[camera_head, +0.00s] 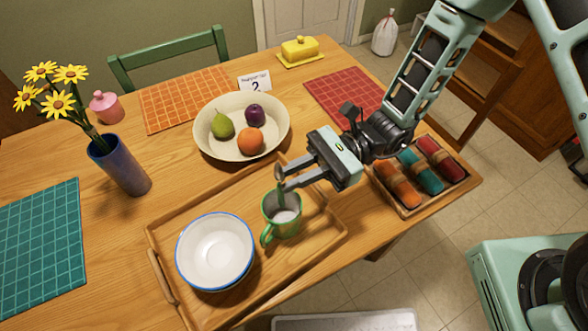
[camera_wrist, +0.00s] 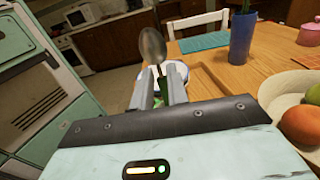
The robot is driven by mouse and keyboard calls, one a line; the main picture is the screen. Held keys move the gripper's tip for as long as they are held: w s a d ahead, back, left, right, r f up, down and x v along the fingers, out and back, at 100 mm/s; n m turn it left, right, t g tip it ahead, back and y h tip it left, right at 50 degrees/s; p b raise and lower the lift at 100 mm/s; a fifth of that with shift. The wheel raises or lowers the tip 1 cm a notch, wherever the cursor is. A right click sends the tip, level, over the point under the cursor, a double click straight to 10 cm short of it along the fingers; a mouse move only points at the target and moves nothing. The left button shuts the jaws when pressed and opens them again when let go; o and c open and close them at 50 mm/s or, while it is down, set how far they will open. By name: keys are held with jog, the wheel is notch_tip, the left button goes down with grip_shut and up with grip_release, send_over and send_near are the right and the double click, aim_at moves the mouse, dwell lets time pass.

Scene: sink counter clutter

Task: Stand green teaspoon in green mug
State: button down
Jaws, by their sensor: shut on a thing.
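The green teaspoon (camera_head: 281,197) has a silver bowl and a dark green handle. My gripper (camera_head: 281,179) is shut on its handle, with the spoon bowl up and the handle hanging down. In the wrist view the spoon bowl (camera_wrist: 152,45) rises beyond the fingertips. The green mug (camera_head: 285,230) stands upright on the wooden tray, its handle toward the lower left. My fingertips are above the mug. The handle's lower end appears at the mug's mouth; I cannot tell how deep it reaches. In the wrist view my fingers mostly hide the mug.
A white blue-rimmed bowl (camera_head: 214,285) stands left of the mug on the wooden tray (camera_head: 163,236). A cream fruit bowl (camera_head: 205,139) is behind. A blue vase (camera_head: 121,168) with yellow flowers stands at left. A box of rolled cloths (camera_head: 411,212) lies to the right.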

jog(key=shift+f+b, duration=1.3)
jog(key=shift+f, duration=1.15)
jog(key=c, duration=1.3)
grip_release()
jog(key=b+v, duration=0.2)
jog(key=v, duration=1.5)
jog(key=shift+d, duration=0.15)
jog(key=shift+w, duration=0.1)
